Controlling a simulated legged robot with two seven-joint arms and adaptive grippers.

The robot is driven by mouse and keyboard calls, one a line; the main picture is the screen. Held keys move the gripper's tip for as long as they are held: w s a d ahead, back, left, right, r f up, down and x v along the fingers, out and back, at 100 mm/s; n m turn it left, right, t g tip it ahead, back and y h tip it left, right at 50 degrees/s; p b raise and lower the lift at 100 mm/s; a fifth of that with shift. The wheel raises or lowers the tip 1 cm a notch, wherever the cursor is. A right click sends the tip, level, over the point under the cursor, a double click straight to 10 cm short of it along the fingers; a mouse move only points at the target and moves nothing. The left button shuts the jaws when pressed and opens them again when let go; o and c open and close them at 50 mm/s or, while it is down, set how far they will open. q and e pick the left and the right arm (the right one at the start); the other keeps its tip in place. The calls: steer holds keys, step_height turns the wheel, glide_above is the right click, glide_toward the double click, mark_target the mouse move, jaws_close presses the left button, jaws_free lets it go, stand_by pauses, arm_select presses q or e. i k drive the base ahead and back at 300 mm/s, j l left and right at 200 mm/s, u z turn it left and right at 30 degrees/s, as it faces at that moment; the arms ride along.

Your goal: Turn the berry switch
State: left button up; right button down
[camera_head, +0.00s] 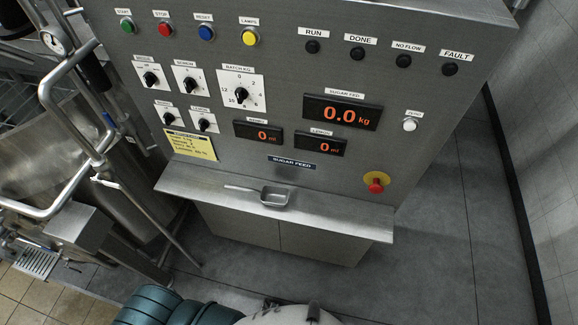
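A grey control panel carries two small black rotary switches on white plates at its lower left. The left one (169,118) has a small label that looks like BERRY, though it is too blurred to be sure. The right one (204,124) has a label that looks like LEMON. Both pointers are too small to read exactly. Below them is a yellow note (190,145), its text blurred. Neither of my grippers is in view; teal and pale parts, probably mine, show at the bottom edge.
Larger knobs, including BATCH KG (241,94), sit just above. A red emergency stop (376,184) is at the lower right. A shelf (340,222) juts out below and bears a metal scoop (272,196). Steel pipes (75,110) stand close on the left.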

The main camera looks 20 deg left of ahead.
mark_target(168, 118)
steer(key=u, duration=1.55)
